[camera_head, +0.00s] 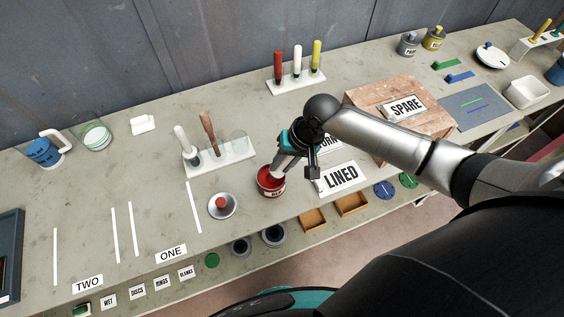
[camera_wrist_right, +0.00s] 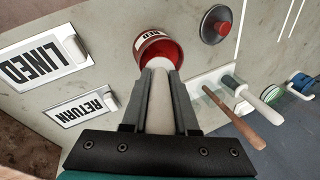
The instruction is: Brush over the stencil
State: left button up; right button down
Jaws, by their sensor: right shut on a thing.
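My right gripper (camera_head: 282,162) is shut on a pale rod-like thing (camera_wrist_right: 161,100), apparently a brush handle. It runs between the fingers in the right wrist view. Its far end reaches the mouth of a red paint pot (camera_head: 270,185), also in that view (camera_wrist_right: 147,41); bristles are hidden. White plates marked LINED (camera_head: 340,178) and RETURN (camera_wrist_right: 80,108) lie right of the pot in the head view, the second mostly behind my gripper there. I cannot tell which thing is the stencil. My left gripper is not in view.
A white rack (camera_head: 232,157) with handled tools stands left of my gripper. A round dish with a red knob (camera_head: 222,205) sits near the pot. A wooden block (camera_head: 365,95) carries the SPARE plate.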

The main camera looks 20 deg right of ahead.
jog(key=shift+f, duration=0.55)
dwell(0.4)
jog(key=shift+s+f, duration=0.15)
dwell(2.0)
jog(key=shift+p, duration=0.3)
notch_tip(320, 180, up, 5)
jog(key=p, duration=0.6)
jog(key=shift+r+p, duration=0.4)
jog(key=shift+r, duration=0.75)
